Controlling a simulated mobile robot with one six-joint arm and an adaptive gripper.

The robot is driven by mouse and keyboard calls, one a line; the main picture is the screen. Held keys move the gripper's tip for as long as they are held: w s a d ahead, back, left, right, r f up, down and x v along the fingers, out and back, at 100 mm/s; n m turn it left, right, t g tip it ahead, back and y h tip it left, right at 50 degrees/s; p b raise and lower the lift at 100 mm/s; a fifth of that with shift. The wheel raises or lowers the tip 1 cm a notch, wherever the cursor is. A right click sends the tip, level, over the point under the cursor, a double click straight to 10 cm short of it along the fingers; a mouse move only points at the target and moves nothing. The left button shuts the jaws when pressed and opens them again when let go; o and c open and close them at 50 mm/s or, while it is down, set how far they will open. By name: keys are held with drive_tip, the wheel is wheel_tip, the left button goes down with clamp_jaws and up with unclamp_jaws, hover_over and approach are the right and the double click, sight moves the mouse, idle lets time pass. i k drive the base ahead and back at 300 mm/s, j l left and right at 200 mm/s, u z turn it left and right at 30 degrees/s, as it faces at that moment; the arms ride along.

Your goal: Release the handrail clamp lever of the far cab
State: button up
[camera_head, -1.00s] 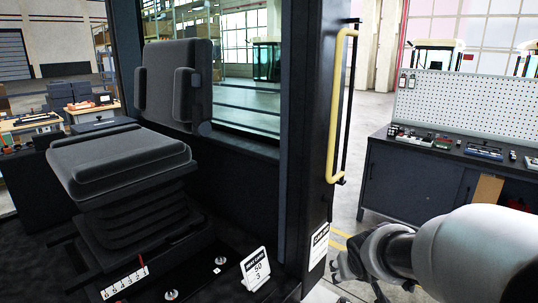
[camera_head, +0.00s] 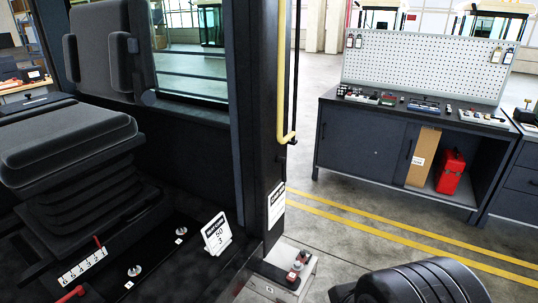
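A yellow handrail (camera_head: 281,85) runs down the dark door post (camera_head: 255,110) of the cab close to me. Its lower end bends into a bracket at the post's right side. I cannot make out a clamp lever on it; its upper end is out of the picture. Other cabs stand in the background, at top centre (camera_head: 209,22) and top right (camera_head: 380,16), too small to show any lever. A dark ribbed part of my arm (camera_head: 425,284) shows at the bottom right. My gripper's fingers do not show, and the arm touches nothing that I can see.
The near cab holds a black seat (camera_head: 65,140) and a small sign (camera_head: 216,234). A step (camera_head: 285,258) with red-topped fittings is below the post. A workbench (camera_head: 365,145) with a pegboard and red canister stands right. Floor with yellow lines lies clear before it.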

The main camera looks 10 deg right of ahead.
sight(280, 159)
drive_tip(key=i+l+z, duration=0.3)
drive_tip(key=i+l, duration=0.15)
drive_tip(key=i+l+z, duration=0.3)
drive_tip(key=i+l, duration=0.1)
drive_tip(key=i, duration=0.1)
